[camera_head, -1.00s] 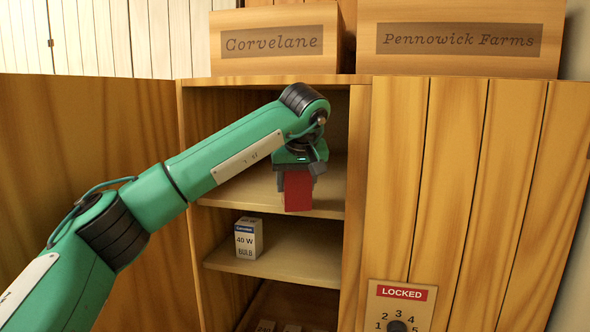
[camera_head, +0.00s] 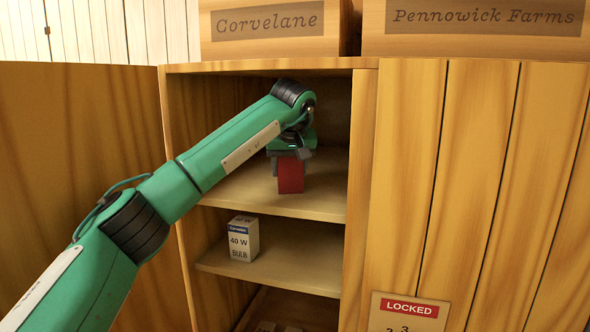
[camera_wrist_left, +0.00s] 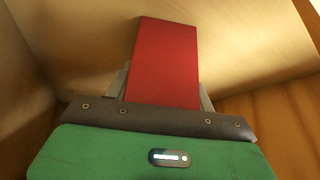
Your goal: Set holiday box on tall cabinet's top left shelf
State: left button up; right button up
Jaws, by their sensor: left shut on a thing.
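The holiday box is a red block (camera_head: 290,176) in the head view, and it fills the middle of the left wrist view (camera_wrist_left: 163,62). My left gripper (camera_head: 290,160) is shut on it, with a finger showing on each side in the wrist view. The box is inside the tall cabinet (camera_head: 362,200), over the top left shelf (camera_head: 235,192). Its lower end is at or just above the shelf board; I cannot tell if it touches. My right gripper is in neither view.
A 40 W bulb box (camera_head: 243,239) stands on the shelf below. The left door (camera_head: 80,150) is open; the right door (camera_head: 480,180) is closed, with a LOCKED dial plate (camera_head: 408,312). Crates marked Corvelane (camera_head: 270,42) and Pennowick Farms (camera_head: 480,40) stand on top.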

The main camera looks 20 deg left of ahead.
pick_arm(q)
jog(key=shift+s+d+r, duration=0.15)
jog(key=shift+s+r, duration=0.05)
jog(key=shift+s, duration=0.35)
jog(key=shift+s+d+r, duration=0.1)
jog(key=shift+s+r, duration=0.05)
jog(key=shift+s, duration=0.4)
jog(key=shift+w+a+f, duration=0.3)
jog(key=shift+w, duration=0.05)
jog(key=o, duration=1)
jog(key=shift+w+f, duration=0.15)
jog(key=shift+w, duration=0.1)
jog(key=shift+o, duration=0.8)
jog(key=shift+s+d+r, duration=0.15)
jog(key=shift+s+r, duration=0.1)
jog(key=shift+s, duration=0.1)
jog(key=shift+s+r, duration=0.1)
jog(key=shift+r+b, duration=0.1)
jog(key=shift+b, duration=0.45)
jog(key=s+d+b, duration=0.4)
jog(key=s+b, duration=0.4)
jog(key=s, duration=0.3)
jog(key=shift+s+d+r, duration=0.2)
jog(key=shift+s+r, duration=0.05)
jog(key=shift+r, duration=0.1)
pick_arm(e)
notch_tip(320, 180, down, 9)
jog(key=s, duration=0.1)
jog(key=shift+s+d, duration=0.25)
